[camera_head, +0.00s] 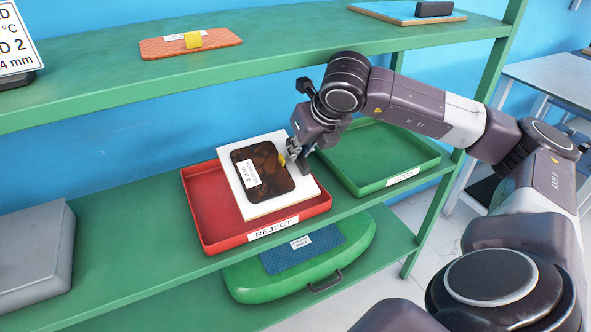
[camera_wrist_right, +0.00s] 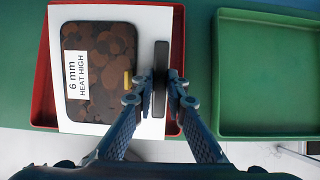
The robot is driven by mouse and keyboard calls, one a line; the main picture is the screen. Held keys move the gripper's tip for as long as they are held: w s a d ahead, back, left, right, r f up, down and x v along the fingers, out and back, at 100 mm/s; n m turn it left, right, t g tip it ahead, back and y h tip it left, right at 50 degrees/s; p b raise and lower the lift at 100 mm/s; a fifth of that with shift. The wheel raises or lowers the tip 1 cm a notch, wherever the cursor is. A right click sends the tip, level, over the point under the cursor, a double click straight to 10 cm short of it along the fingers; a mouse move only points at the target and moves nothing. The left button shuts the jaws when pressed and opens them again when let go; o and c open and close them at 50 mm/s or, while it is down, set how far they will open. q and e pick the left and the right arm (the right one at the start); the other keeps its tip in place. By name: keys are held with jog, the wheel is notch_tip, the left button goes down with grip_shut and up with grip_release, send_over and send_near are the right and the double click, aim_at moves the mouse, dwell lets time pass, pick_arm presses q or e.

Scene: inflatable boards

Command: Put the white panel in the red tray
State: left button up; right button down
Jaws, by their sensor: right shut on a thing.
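The white panel (camera_head: 275,207) carries a brown mottled patch labelled "6 mm HEAT HIGH" and a small yellow tab. It lies over the red tray (camera_head: 205,215), which has a "REJECT" label on its front. I cannot tell whether it rests on the tray floor or hangs just above it. My right gripper (camera_head: 297,164) is shut on a dark upright grip at the panel's right side. In the right wrist view, the fingers (camera_wrist_right: 160,80) close around this grip, and the white panel (camera_wrist_right: 150,25) covers most of the red tray (camera_wrist_right: 42,80). My left gripper is out of view.
A green tray (camera_head: 365,150) labelled "GOOD" stands right of the red tray. A grey case (camera_head: 35,250) sits at the left. A green case (camera_head: 300,285) lies below.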

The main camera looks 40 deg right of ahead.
aim_at(296, 165)
jog(key=f, duration=0.2)
jog(key=w+f, duration=0.1)
jog(key=f, duration=0.2)
jog(key=shift+w+d+f+b, duration=0.15)
jog(key=shift+f+b, duration=0.05)
jog(key=shift+b, duration=0.15)
jog(key=shift+w+p, duration=0.2)
jog(key=shift+p, duration=0.1)
jog(key=g+p, duration=0.2)
jog(key=g, duration=0.1)
jog(key=shift+w+d+r+y, duration=0.1)
jog(key=shift+w+r+y, duration=0.05)
jog(key=shift+w+y, duration=0.25)
notch_tip(296, 165, down, 2)
jog(key=shift+s+f, duration=0.15)
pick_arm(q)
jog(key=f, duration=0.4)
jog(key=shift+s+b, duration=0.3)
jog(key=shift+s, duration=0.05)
pick_arm(e)
jog(key=shift+f, duration=0.4)
jog(key=c, duration=1.9)
grip_release()
jog(key=shift+c, duration=0.2)
